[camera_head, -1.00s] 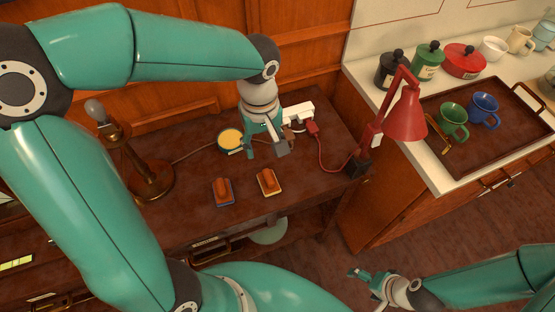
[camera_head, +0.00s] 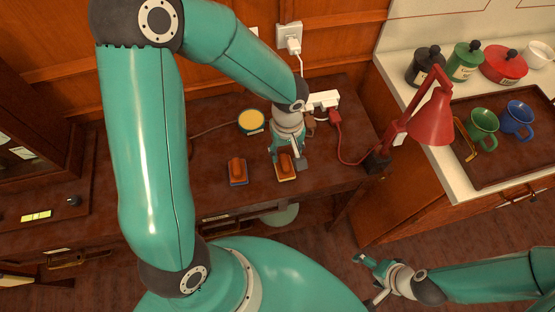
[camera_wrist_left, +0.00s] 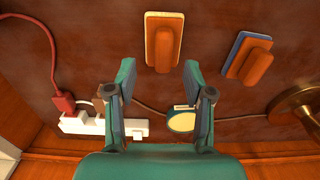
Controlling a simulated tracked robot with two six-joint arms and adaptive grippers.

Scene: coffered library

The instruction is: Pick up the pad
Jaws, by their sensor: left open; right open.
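Two pads with brown wooden handles lie on the dark desk (camera_head: 330,178). One pad has a cream-yellow base (camera_head: 285,170); the other has a blue-edged base (camera_head: 237,172). My left gripper (camera_head: 288,158) is open and empty beside the cream-based pad, partly overlapping it in the head view. In the left wrist view, the cream-based pad (camera_wrist_left: 163,42) lies just beyond the open fingers (camera_wrist_left: 156,78), and the blue-edged pad (camera_wrist_left: 246,57) lies to the right. My right gripper (camera_head: 367,279) is open and empty, away from the desk at the lower right.
A round yellow-topped object (camera_head: 251,121), a white power strip (camera_head: 323,100) with a red plug and cord, and a red lamp (camera_head: 430,120) stand around the gripper. A counter to the right holds a tray (camera_head: 510,165) with green and blue cups.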

